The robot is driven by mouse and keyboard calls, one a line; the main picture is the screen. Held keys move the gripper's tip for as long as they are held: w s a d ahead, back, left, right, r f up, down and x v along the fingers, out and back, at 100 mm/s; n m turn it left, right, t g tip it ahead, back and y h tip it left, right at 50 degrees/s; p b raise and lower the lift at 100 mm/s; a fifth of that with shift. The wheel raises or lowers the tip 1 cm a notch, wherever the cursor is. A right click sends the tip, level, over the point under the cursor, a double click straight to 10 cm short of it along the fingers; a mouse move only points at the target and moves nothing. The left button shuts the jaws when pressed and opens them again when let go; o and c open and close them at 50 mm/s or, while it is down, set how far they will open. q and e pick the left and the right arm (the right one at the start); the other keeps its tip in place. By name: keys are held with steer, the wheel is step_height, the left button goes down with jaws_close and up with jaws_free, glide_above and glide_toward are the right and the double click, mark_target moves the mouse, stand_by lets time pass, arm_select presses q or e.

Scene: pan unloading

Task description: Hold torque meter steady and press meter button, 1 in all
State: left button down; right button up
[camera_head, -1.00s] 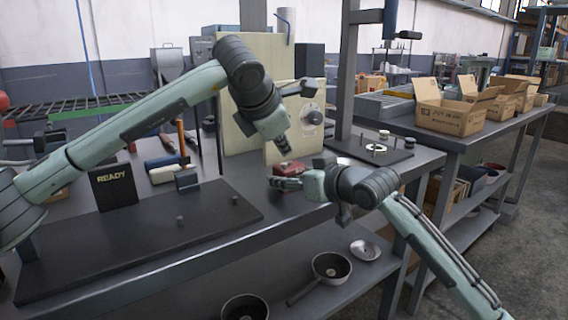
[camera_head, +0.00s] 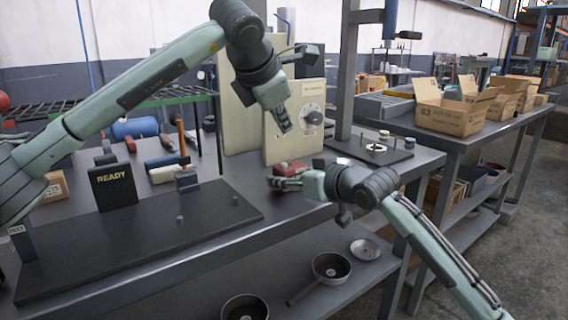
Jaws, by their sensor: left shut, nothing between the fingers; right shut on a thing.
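The small red block that I take for the torque meter (camera_head: 291,168) sits at the table's edge, in front of the cream panel. My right gripper (camera_head: 275,183) comes in from the right at its near side and is shut on it; the contact itself is hard to see. The meter's button is too small to make out. My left gripper (camera_head: 284,128) is shut and empty, pointing down above the meter, with a clear gap between them.
A cream panel with a dial (camera_head: 312,115) stands just behind the meter. A black READY sign (camera_head: 113,187) stands on the dark plate (camera_head: 140,235) at left. Pans lie on the lower shelf (camera_head: 331,266). Cardboard boxes (camera_head: 450,115) stand on the right table.

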steer(key=o, duration=1.4)
steer(key=shift+o, duration=0.2)
steer(key=v, duration=1.2)
steer(key=shift+w, duration=0.1)
steer(key=x, duration=1.2)
